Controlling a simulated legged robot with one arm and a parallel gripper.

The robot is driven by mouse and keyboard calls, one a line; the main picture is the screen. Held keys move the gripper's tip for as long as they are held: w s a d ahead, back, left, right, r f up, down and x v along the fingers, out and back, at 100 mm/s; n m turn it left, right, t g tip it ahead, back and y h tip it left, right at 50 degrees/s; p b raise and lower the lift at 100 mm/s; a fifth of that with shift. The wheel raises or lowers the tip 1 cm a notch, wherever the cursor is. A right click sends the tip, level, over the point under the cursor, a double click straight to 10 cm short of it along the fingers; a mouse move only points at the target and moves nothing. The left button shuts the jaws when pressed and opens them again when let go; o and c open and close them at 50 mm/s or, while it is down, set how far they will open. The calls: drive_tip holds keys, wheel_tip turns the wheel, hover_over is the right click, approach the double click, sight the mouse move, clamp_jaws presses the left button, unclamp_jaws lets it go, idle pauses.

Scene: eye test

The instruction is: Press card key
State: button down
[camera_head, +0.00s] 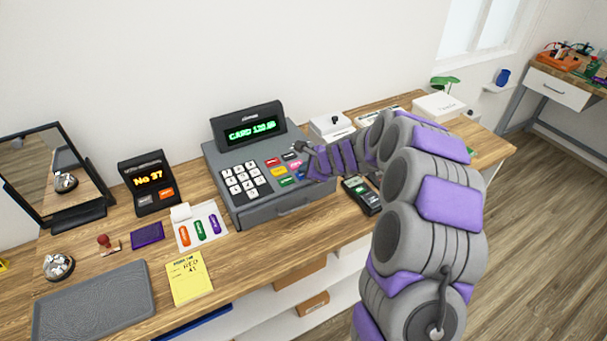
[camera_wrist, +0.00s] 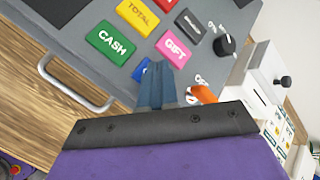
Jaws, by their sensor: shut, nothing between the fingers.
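The grey cash register (camera_head: 222,162) stands on the wooden counter, its green display (camera_head: 252,131) starting with "CARD" and an amount I cannot read surely. In the wrist view its keys include green CASH (camera_wrist: 113,43), yellow TOTAL (camera_wrist: 138,16), pink GIFT (camera_wrist: 174,49) and a black key (camera_wrist: 188,21). A blue key (camera_wrist: 139,70) shows beside my gripper (camera_wrist: 158,70), mostly hidden behind the fingers, so its label cannot be read. The fingers are shut and empty, with their tips over or at the blue key; contact cannot be told. An orange part (camera_wrist: 203,94) lies right of them.
A black knob (camera_wrist: 224,45) stands near the keys. A card terminal (camera_head: 362,195) lies right of the register, below my arm.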

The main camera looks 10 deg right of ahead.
idle(0.5)
drive_tip(key=shift+r+p, duration=0.75)
drive_tip(key=shift+p, duration=0.1)
wheel_tip(320, 180, up, 5)
drive_tip(key=p, duration=0.5)
drive_tip(key=shift+f, duration=0.1)
idle(0.4)
